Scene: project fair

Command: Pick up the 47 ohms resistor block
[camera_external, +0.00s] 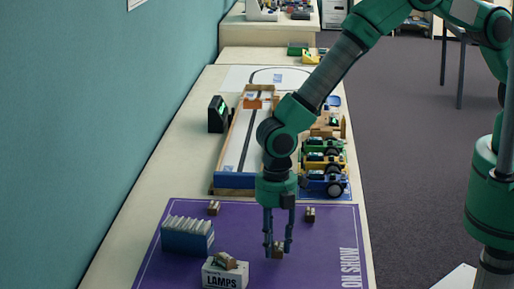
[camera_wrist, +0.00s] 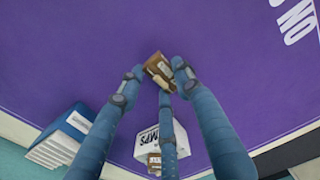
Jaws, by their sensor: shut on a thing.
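My gripper (camera_external: 277,245) points straight down over the purple mat (camera_external: 330,275). Its fingers are shut on a small brown block (camera_external: 278,250), which also shows between the fingertips in the wrist view (camera_wrist: 157,67). A pale part sits on the block's face. Its marking is too small to read, so I cannot tell its ohm value. The block is at or just above the mat; I cannot tell which. Similar small brown blocks stand at the mat's back left (camera_external: 214,208) and back right (camera_external: 310,214).
A white LAMPS box (camera_external: 225,276) with a brown item (camera_external: 224,260) on top stands left of my gripper. A blue holder of white booklets (camera_external: 187,236) is farther left. Behind are a track board (camera_external: 240,150) and several toy vehicles (camera_external: 325,165).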

